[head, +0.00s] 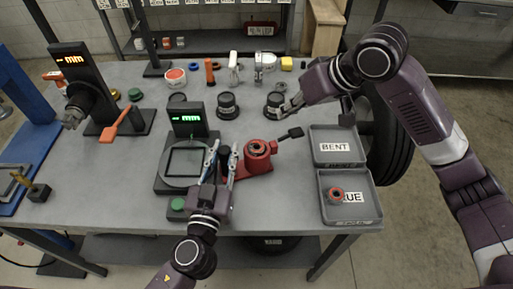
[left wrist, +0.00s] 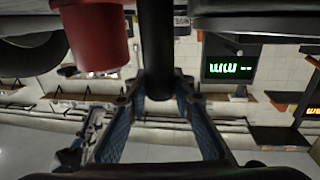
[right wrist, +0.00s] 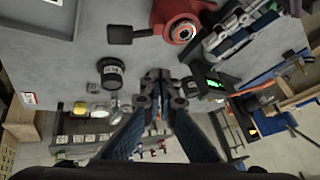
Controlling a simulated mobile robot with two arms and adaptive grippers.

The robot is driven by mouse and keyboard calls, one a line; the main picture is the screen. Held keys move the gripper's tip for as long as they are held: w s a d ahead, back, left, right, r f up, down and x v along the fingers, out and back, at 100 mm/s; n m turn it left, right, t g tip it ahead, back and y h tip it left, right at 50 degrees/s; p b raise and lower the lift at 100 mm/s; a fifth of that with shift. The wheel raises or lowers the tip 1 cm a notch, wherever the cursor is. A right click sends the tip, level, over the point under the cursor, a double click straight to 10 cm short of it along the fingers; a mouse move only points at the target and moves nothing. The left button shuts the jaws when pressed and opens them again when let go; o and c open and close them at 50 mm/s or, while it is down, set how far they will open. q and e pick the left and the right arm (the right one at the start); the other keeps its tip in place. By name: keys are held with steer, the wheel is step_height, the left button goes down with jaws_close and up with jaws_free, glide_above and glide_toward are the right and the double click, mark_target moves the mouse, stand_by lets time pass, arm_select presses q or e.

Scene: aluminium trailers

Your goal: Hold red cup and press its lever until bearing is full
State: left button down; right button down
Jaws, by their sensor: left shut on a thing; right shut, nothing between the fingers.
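The red cup (head: 258,163) stands on the bench right of the gauge with the green display; a ring-shaped bearing shows in its top. It also shows in the right wrist view (right wrist: 180,22) and, in part, in the left wrist view (left wrist: 95,38). Its lever, with a black paddle (head: 290,133), sticks out to the right and back. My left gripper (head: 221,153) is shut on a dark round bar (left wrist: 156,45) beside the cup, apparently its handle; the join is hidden. My right gripper (head: 286,109) is shut and empty, behind the lever and apart from it.
The gauge (head: 186,162) stands close left of my left gripper. Black round containers (head: 228,106) stand behind. Grey trays marked BENT (head: 334,158) and TRUE (head: 364,210) lie at the right; a reddish ring (head: 336,193) is in TRUE.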

mark_target(289, 136)
steer(key=r, duration=0.1)
steer(key=a+r, duration=0.1)
steer(key=r, duration=0.1)
steer(key=shift+s+r, duration=0.15)
steer(key=shift+r, duration=0.15)
stand_by(0.3)
steer(key=shift+w+d+f, duration=0.1)
steer(key=shift+d+f, duration=0.3)
steer(key=shift+f, duration=1)
steer(key=shift+w+d+f, duration=0.15)
steer(key=shift+d+f, duration=0.2)
steer(key=shift+f, duration=1.05)
steer(key=shift+w+d+f, duration=0.1)
steer(key=shift+d+f, duration=0.3)
steer(key=shift+f, duration=1)
steer(key=shift+f, duration=0.15)
steer(key=shift+d+f, duration=0.1)
steer(key=shift+f, duration=0.15)
